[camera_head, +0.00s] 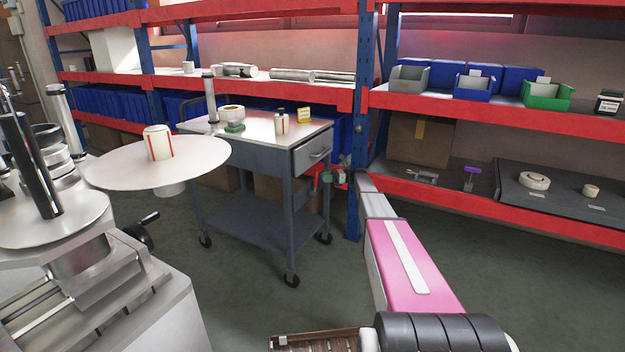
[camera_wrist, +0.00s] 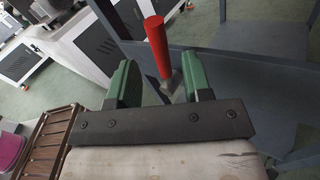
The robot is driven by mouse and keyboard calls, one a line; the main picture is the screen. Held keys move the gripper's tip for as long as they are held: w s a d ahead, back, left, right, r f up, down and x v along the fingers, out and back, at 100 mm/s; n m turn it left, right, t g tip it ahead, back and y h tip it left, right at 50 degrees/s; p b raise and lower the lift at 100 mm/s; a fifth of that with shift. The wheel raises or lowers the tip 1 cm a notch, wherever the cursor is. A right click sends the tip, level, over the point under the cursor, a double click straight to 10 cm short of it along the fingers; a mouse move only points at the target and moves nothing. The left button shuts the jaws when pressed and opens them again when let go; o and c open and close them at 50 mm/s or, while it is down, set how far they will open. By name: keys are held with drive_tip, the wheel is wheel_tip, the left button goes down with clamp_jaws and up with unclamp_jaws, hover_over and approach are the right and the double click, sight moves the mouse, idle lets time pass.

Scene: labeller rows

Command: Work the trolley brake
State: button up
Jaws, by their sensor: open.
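The grey trolley (camera_head: 258,158) stands on the floor in the middle of the head view, with a pale top, a drawer, a lower shelf and black castors. In the wrist view a red-handled lever (camera_wrist: 157,45), which looks like its brake, runs down to a grey metal end. My gripper (camera_head: 331,178) is at the trolley's right side in the head view. Its two green fingers (camera_wrist: 158,82) are open in the wrist view, with the lever between them in the picture. I cannot tell whether either finger touches it.
A labelling machine (camera_head: 70,250) with a round disc stands at left. Red-and-blue shelving (camera_head: 470,105) with bins runs behind the trolley and to the right, its upright close to my gripper.

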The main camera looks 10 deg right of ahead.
sight(315, 182)
drive_tip(key=a, duration=0.7)
drive_tip(key=shift+w, duration=0.1)
clamp_jaws()
